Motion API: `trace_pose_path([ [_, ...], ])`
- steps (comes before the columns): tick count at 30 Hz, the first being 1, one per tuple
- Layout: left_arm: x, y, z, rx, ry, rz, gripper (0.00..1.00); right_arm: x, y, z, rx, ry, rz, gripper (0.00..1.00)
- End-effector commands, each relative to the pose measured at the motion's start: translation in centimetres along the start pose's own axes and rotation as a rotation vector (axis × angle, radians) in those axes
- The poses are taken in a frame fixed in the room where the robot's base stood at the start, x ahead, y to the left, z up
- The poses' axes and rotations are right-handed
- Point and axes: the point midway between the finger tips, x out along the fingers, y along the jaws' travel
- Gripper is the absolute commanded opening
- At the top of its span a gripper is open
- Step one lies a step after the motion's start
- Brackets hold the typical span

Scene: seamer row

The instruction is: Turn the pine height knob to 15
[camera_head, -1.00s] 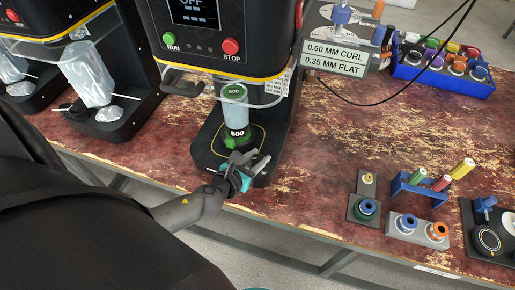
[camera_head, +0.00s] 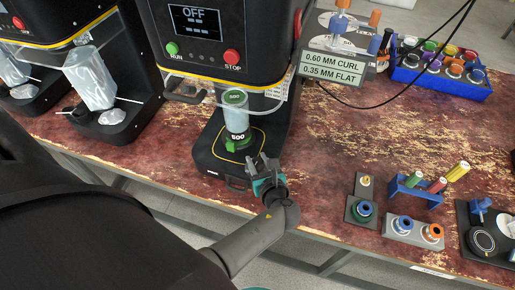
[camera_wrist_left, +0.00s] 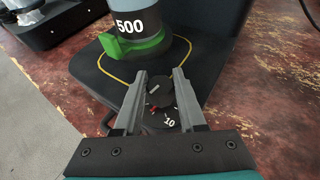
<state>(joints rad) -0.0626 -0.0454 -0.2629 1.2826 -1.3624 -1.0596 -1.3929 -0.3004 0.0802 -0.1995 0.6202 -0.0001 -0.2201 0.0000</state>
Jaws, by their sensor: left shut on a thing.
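The height knob (camera_wrist_left: 160,92) is a small black knob at the front of the machine's base, seen in the left wrist view. Its dial (camera_wrist_left: 170,122) has a "10" and a red mark near the knob; the exact setting is hard to read. My left gripper (camera_wrist_left: 160,75) is shut on the knob, one grey finger on each side. In the head view my left gripper (camera_head: 262,163) is at the base's front right corner and hides the knob. A green clamp (camera_head: 238,144) holds a can marked "500" (camera_head: 236,120) on the base. My right gripper is not in view.
The machine's screen (camera_head: 195,20) reads OFF, above a green RUN button (camera_head: 171,48) and red STOP button (camera_head: 232,57). Another machine (camera_head: 120,75) stands to the left. Several ringed parts (camera_head: 405,224) and a blue crate (camera_head: 440,84) are on the right. Bare tabletop lies between.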

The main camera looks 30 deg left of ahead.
Motion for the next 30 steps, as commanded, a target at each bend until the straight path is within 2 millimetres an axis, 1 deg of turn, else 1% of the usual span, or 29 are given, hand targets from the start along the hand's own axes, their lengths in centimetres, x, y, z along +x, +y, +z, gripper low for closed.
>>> trace_pose_path([
  [3,0.01,-0.13,-0.06,-0.027,0.001,0.058,0.00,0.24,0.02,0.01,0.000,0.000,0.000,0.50],
  [9,0.03,-0.09,-0.02,-0.051,0.000,0.121,0.00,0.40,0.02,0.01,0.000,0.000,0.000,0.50],
  [26,0.06,0.02,0.01,-0.063,0.000,0.149,0.00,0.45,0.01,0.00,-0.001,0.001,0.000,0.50],
  [27,0.06,0.02,0.01,-0.063,0.000,0.149,0.42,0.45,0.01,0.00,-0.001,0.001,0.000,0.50],
  [30,0.06,0.03,0.01,-0.063,0.000,0.149,0.53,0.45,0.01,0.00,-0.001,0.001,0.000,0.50],
])
